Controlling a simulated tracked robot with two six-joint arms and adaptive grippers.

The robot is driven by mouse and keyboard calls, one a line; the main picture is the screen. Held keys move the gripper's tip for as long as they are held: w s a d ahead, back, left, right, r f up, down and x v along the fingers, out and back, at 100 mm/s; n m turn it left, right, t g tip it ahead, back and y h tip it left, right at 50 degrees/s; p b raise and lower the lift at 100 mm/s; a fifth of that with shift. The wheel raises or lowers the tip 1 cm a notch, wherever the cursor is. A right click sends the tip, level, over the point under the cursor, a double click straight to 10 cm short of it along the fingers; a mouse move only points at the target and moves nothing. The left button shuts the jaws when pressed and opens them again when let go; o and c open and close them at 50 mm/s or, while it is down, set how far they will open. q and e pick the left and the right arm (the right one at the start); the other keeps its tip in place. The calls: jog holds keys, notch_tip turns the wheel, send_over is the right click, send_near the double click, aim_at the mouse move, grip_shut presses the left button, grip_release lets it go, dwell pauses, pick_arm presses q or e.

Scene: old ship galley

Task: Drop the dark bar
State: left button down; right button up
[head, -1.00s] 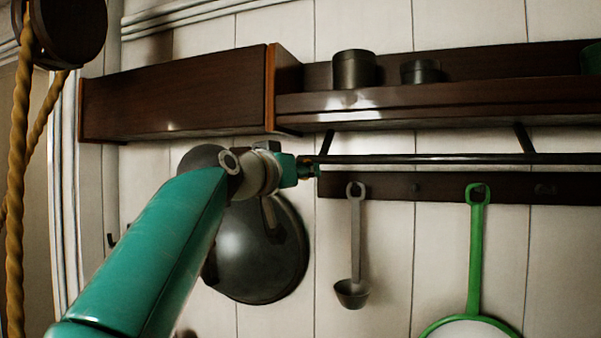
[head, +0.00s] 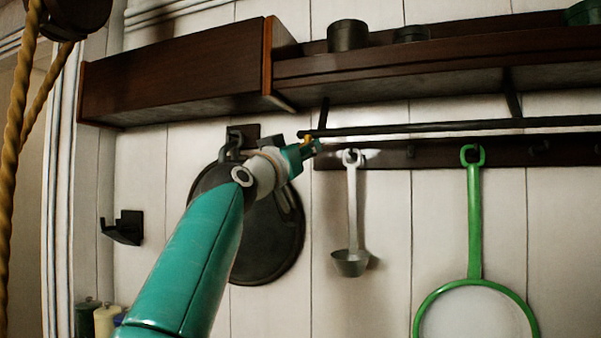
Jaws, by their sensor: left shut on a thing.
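The dark bar (head: 430,127) is a long thin rod running nearly level below the shelf, in front of the white wall. Its left end is near my gripper and its right end runs out of the picture. My left gripper (head: 313,146) is at the left end of the bar, shut on it; the fingers are small and partly hidden, so the exact contact is hard to see. My right gripper is not in view.
A dark shelf (head: 430,75) with round tins (head: 347,35) is above. A ladle (head: 352,205) and a green-rimmed strainer (head: 474,215) hang from a peg rail below the bar. A dark round lid (head: 268,240) hangs behind my arm. Rope (head: 15,140) hangs at far left.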

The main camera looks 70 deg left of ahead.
pick_arm(q)
jog(key=shift+w+a+f+m+t+y+b, duration=0.3)
jog(key=shift+w+a+f+t+y+b, duration=0.2)
jog(key=shift+w+a+f+t+b, duration=0.55)
jog(key=shift+w+a+f+g, duration=0.15)
jog(key=shift+w+a, duration=0.45)
jog(key=shift+a, duration=0.2)
jog(key=shift+w+a+f+g, duration=0.1)
jog(key=shift+w+a, duration=0.5)
jog(key=shift+a, duration=0.15)
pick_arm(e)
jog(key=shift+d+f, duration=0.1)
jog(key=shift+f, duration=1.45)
pick_arm(q)
jog(key=c, duration=1.1)
grip_release()
jog(key=shift+a, duration=0.1)
jog(key=o, duration=0.3)
jog(key=shift+w+a+f, duration=0.15)
jog(key=shift+a, duration=0.05)
jog(key=shift+s+d+r, duration=0.2)
jog(key=shift+d+r, duration=0.05)
jog(key=shift+d, duration=0.1)
